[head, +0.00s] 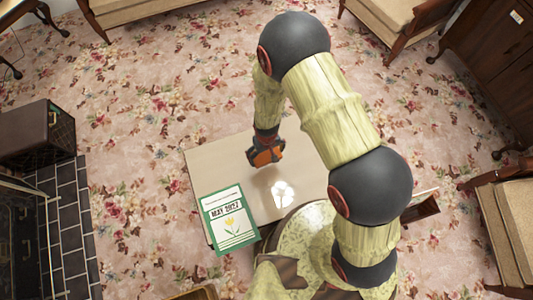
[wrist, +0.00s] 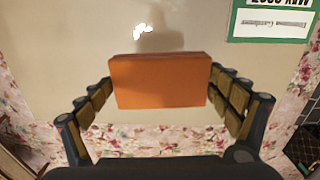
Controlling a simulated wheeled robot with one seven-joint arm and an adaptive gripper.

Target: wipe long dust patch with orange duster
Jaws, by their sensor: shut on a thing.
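The orange duster (wrist: 158,82) is a block held between the two fingers of my gripper (wrist: 160,86) in the wrist view. In the head view my gripper (head: 265,152) and the orange duster show small over the beige tabletop (head: 222,162), near its far edge. The duster appears above the surface; I cannot tell whether it touches. A bright white blotch (head: 283,193) lies on the tabletop just nearer than the gripper; it also shows in the wrist view (wrist: 143,32). I cannot tell if it is dust or glare. No long dust patch is clearly made out.
A green-and-white sheet marked MAY 2022 (head: 230,218) lies at the table's left front corner. Chairs, a cabinet (head: 497,60) and a dark box (head: 38,135) stand around.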

